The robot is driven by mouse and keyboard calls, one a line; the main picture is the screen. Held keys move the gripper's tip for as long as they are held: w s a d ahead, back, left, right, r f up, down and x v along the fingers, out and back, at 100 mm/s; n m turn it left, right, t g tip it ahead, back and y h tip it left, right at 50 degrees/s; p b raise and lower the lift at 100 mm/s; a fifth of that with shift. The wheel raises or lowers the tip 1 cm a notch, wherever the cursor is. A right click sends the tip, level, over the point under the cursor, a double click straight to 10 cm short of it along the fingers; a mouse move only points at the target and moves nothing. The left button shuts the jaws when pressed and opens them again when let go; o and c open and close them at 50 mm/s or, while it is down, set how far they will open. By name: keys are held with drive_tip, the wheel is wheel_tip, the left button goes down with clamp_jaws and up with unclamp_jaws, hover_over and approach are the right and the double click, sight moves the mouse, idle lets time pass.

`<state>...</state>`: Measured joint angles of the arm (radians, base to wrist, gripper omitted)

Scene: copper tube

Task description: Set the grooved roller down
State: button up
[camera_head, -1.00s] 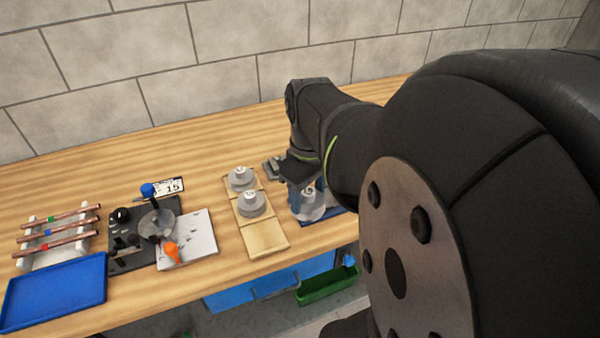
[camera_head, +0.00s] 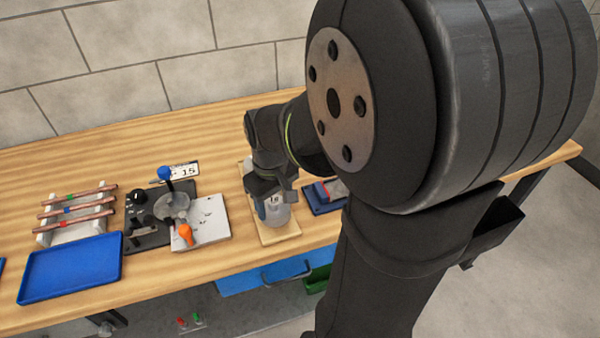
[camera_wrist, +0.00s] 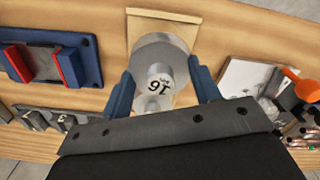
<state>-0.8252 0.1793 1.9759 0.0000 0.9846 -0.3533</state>
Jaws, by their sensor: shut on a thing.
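In the head view my gripper (camera_head: 268,204) is over the front part of the wooden board (camera_head: 281,235). The roller appears upright, hub up, low over the board. I cannot tell whether it touches. Another pale hub (camera_wrist: 152,104) shows just behind it in the wrist view, partly hidden by my gripper.
A blue base with a red-and-grey fixture (camera_head: 325,194) stands just right of the board. Left are a white plate (camera_head: 208,232) with an orange knob, a black bender with a blue knob (camera_head: 165,173), copper tubes on a white rack (camera_head: 75,210), and a blue tray (camera_head: 72,267).

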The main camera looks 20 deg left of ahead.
sight(275, 211)
drive_tip(key=shift+f, duration=1.6)
drive_tip(key=shift+f, duration=0.1)
drive_tip(key=o, duration=1.2)
drive_tip(key=shift+c, duration=0.2)
wheel_tip(275, 211, up, 12)
drive_tip(key=shift+r, duration=0.15)
